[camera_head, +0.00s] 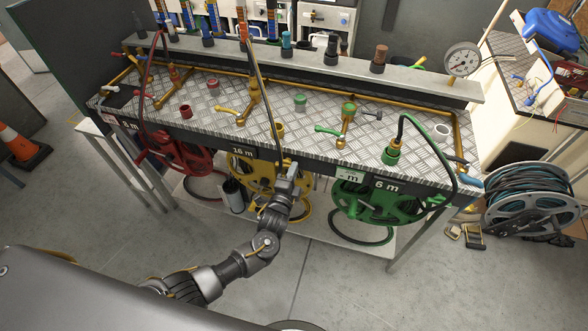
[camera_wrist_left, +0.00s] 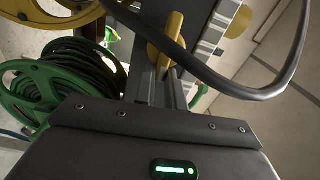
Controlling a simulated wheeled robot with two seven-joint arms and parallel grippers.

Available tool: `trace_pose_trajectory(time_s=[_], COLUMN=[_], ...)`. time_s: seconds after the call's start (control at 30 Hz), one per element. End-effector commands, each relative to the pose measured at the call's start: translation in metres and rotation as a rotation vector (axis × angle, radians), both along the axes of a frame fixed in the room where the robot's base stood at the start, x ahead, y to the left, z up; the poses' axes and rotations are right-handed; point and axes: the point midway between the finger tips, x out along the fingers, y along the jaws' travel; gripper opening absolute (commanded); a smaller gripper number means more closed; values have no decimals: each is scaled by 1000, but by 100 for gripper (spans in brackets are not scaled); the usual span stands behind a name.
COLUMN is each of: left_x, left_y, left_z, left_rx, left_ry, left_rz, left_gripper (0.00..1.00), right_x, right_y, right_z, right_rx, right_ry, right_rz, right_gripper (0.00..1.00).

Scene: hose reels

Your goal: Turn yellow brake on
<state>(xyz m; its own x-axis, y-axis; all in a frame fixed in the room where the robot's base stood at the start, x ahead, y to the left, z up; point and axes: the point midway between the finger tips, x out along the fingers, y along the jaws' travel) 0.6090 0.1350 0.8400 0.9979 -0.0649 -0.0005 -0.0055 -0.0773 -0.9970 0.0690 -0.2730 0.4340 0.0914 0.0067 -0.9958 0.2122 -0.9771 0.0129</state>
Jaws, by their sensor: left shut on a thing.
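The yellow hose reel (camera_head: 245,176) hangs under the bench front in the middle, below the "16 m" label, and partly shows in the left wrist view (camera_wrist_left: 50,15). My left gripper (camera_head: 291,171) is at the reel's upper right, by the bench edge. In the left wrist view my left gripper (camera_wrist_left: 163,72) is shut on a yellow rounded part, seemingly the yellow brake (camera_wrist_left: 163,42). In the head view the gripper hides this part, so its setting cannot be told. My right gripper is not in view.
The green reel (camera_head: 375,200) hangs to the right and the red reel (camera_head: 178,152) to the left. A black hose (camera_wrist_left: 250,92) curves close past my left gripper. The metal bench top (camera_head: 215,108) carries taps and fittings. Open floor lies in front.

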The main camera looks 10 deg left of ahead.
Motion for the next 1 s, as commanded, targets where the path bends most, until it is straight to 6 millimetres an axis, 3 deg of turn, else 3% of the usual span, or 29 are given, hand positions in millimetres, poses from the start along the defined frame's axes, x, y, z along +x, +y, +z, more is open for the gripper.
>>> trace_pose_trajectory(time_s=[0.77, 0.8, 0.93, 1.0], left_x=[-1, -1, 0, 0], left_y=[4, 4, 4, 3], left_z=[-6, -6, -5, -5], left_rx=[100, 100, 98, 98], left_ry=[0, 0, -2, -3], left_rz=[7, 7, 8, 6], left_gripper=[0, 16, 33, 34], right_x=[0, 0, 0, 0], right_y=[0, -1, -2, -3], right_z=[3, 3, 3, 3], right_rx=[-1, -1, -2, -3], right_ry=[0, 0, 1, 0], right_rz=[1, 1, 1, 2], right_gripper=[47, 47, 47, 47])
